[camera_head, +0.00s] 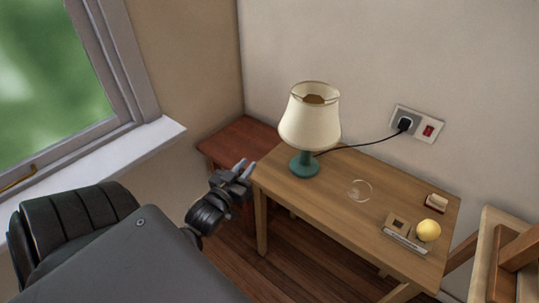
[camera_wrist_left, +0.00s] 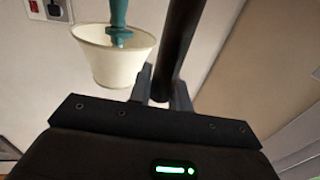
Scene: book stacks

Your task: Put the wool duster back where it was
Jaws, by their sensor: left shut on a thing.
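My left gripper (camera_head: 243,170) is beside the near left corner of the wooden table, in front of the low reddish-brown surface. In the left wrist view my left gripper (camera_wrist_left: 164,92) is shut on a dark, straight rod, which appears to be the handle of the wool duster (camera_wrist_left: 177,45). The rod runs up out of the top of that picture. No woolly head shows in either view. The duster cannot be made out clearly in the head view. My right gripper is not in view.
A lamp with a cream shade (camera_head: 310,122) and green base stands on the wooden table (camera_head: 325,200), close to my left gripper. A glass ring (camera_head: 359,190), yellow ball (camera_head: 428,230) and small items lie rightward. A reddish-brown surface (camera_head: 243,142) is behind; a window sill (camera_head: 100,165) is left.

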